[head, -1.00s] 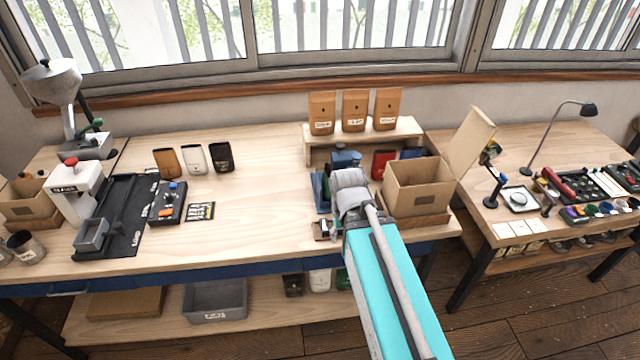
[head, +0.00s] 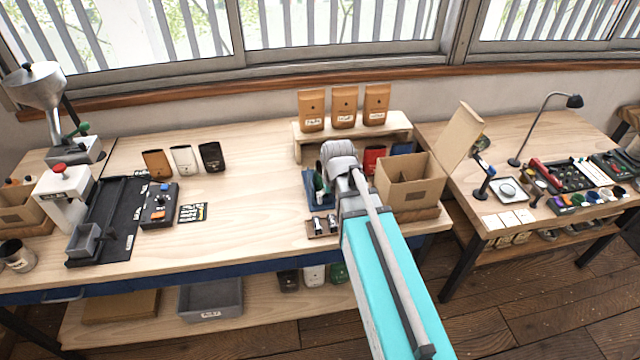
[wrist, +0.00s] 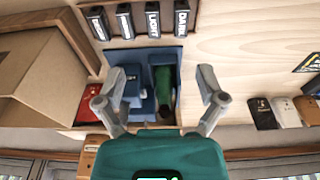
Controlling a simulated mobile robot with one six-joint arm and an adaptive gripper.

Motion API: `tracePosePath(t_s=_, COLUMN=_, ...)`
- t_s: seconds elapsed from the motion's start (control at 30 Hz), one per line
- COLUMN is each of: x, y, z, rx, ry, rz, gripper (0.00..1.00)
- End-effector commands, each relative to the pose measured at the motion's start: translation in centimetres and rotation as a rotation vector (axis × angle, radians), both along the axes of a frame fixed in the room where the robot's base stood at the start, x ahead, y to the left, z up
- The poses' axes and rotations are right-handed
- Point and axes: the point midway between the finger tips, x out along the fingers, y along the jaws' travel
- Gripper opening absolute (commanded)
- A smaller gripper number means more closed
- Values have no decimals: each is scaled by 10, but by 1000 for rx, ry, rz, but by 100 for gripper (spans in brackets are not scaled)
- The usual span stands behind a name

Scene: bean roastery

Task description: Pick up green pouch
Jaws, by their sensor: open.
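A green item (wrist: 163,86), probably the green pouch, lies in a blue tray (wrist: 150,54) in the wrist view, beside a blue block-like object (wrist: 134,88). In the head view, the blue tray (head: 312,186) and a bit of green (head: 319,183) show left of my arm, which hides the rest. My gripper (wrist: 160,84) is open and empty in the wrist view, its fingers spread on either side of the tray. How high it is above the green item I cannot tell. Another green pouch (head: 339,272) stands on the lower shelf, partly behind my arm.
An open cardboard box (head: 405,183) stands close to the right of my gripper. A small riser (head: 300,146) with three brown bags is behind. Several black labelled blocks (wrist: 152,19) sit in front of the tray.

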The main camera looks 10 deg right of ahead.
Motion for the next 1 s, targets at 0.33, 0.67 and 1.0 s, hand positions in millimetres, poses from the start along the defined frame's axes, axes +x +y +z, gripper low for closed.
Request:
tracePosePath(t_s=0.33, x=139, y=-2, z=50, rx=-1, ry=-219, rz=1, gripper=90)
tracePosePath(t_s=0.67, x=146, y=-2, z=51, rx=-1, ry=-240, rz=2, gripper=90)
tracePosePath(t_s=1.0, x=149, y=-1, z=41, rx=-1, ry=-239, rz=3, gripper=90)
